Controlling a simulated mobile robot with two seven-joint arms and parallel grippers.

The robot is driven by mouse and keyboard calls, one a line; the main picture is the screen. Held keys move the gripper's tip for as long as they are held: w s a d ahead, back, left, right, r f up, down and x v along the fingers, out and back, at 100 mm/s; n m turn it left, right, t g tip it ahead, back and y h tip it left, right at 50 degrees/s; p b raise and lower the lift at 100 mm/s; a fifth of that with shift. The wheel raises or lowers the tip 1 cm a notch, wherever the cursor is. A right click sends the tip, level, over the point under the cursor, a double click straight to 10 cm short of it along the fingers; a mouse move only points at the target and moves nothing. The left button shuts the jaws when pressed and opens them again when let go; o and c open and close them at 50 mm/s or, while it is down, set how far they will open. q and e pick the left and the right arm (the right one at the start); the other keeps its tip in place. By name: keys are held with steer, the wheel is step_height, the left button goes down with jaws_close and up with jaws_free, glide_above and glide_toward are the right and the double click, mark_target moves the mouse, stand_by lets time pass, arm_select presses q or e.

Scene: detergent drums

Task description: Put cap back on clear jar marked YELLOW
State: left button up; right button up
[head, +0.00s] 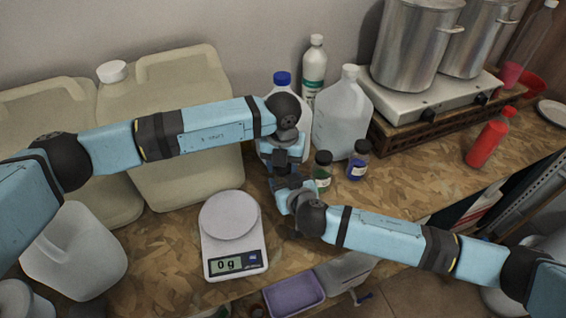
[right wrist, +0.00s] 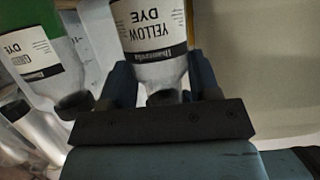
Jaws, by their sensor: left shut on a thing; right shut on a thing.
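The clear jar marked YELLOW (right wrist: 158,42) shows upside down in the right wrist view, its label plain and its far end cut off. In the head view my grippers hide it. My right gripper (right wrist: 163,80) is shut on this jar, its two fingers on either side near the shoulder. A small dark round part, either cap or neck, shows at the jar's top above my gripper's palm; I cannot tell which. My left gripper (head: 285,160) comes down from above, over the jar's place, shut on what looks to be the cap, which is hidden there.
Jars with green (head: 322,168) and blue (head: 358,163) contents stand close to the right. White jugs (head: 342,115) and beige drums (head: 190,120) stand behind and left. A scale (head: 231,222) reading 0 g sits at the front. Bare counter (head: 415,175) lies to the right.

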arm_select(q)
steer(key=shift+f, duration=0.4)
steer(key=o, duration=0.7)
arm_select(e)
jaws_close()
arm_select(q)
steer(key=shift+o, duration=1)
steer(key=shift+s, duration=0.1)
steer(key=shift+d, duration=0.1)
arm_select(e)
steer(key=shift+a, duration=0.1)
arm_select(q)
steer(key=shift+r, duration=2.3)
steer(key=shift+c, duration=0.4)
